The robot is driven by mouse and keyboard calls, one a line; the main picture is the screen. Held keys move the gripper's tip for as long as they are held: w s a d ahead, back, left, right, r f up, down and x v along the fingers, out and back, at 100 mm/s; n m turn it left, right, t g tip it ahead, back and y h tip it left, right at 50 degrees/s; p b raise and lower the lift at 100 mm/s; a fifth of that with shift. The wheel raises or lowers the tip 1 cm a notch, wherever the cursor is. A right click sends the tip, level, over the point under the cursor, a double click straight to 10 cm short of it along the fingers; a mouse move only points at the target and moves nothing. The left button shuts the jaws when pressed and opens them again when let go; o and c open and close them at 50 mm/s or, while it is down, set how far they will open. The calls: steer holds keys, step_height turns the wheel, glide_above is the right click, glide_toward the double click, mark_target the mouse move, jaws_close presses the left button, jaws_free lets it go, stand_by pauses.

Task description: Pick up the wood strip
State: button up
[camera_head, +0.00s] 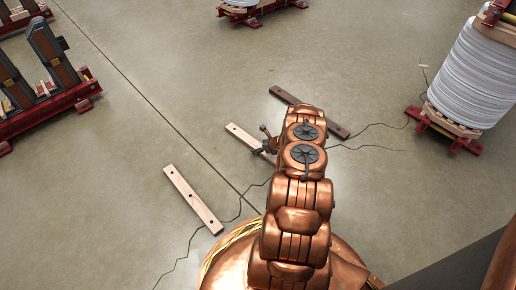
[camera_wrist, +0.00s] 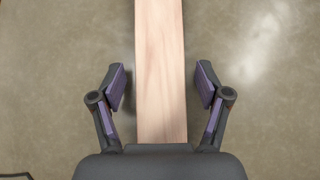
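Three wood strips lie on the floor in the head view. A light strip (camera_head: 193,199) lies at the left, apart from my arm. A second light strip (camera_head: 245,141) lies in the middle, with its lower right end hidden by my gripper and arm. A dark brown strip (camera_head: 336,129) lies behind my arm, which hides part of it. In the wrist view, a light wood strip (camera_wrist: 160,70) runs down the middle between the fingers. My gripper (camera_wrist: 161,85) is open, with a finger on each side of the strip and gaps to both. It also shows small in the head view (camera_head: 265,143).
A red stand with a white coil (camera_head: 472,75) is at the right. Red racks with dark upright parts (camera_head: 48,70) stand at the left. Another red stand (camera_head: 262,9) is at the top. Cracks cross the floor, which is otherwise clear around the strips.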

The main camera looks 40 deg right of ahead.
steer(key=c, duration=1.3)
jaws_close()
steer(key=shift+r, duration=0.1)
